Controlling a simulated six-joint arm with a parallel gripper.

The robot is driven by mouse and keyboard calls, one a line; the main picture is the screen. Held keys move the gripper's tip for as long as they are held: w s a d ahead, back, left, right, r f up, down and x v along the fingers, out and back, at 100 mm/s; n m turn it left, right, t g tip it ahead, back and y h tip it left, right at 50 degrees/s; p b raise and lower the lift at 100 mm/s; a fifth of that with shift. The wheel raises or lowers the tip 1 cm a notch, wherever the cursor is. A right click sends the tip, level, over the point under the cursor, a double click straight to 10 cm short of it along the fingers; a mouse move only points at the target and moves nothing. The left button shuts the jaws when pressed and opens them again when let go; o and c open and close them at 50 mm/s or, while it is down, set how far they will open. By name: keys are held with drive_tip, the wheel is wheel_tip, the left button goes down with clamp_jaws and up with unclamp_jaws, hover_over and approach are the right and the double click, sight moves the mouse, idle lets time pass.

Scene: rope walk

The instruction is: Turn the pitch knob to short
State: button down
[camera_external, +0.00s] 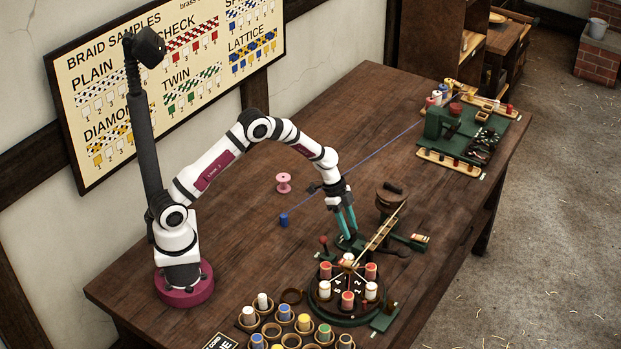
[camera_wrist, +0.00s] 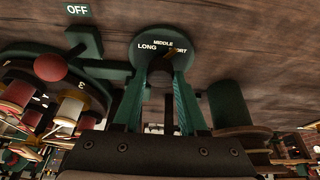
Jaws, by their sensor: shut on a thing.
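The pitch knob (camera_wrist: 160,77) is a dark knob on a round green dial (camera_wrist: 148,40) marked LONG, MIDDLE and a partly hidden SHORT. A small yellow mark shows just below MIDDLE, to the SHORT side. In the wrist view my gripper (camera_wrist: 162,64) has its teal fingers on both sides of the knob, shut on it; the right finger covers the start of SHORT. In the external view my gripper (camera_external: 349,236) reaches down to the green machine behind the bobbin wheel, and its fingers hide the knob.
The round bobbin wheel (camera_external: 322,301) stands close in front, with a red-knobbed lever (camera_external: 324,241) beside it. A wooden arm (camera_external: 381,233) slants just right of my gripper. A pink spool (camera_external: 283,183) and blue spool (camera_external: 283,219) stand left, where the table is mostly clear.

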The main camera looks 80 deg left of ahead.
drive_tip(key=shift+a+m+g, duration=0.1)
drive_tip(key=shift+m+g, duration=0.2)
drive_tip(key=shift+m, duration=0.5)
drive_tip(key=c, duration=0.7)
unclamp_jaws()
drive_tip(key=shift+c, duration=0.2)
drive_tip(key=v, duration=1.5)
drive_tip(key=shift+a+r, duration=0.3)
drive_tip(key=shift+a, duration=0.05)
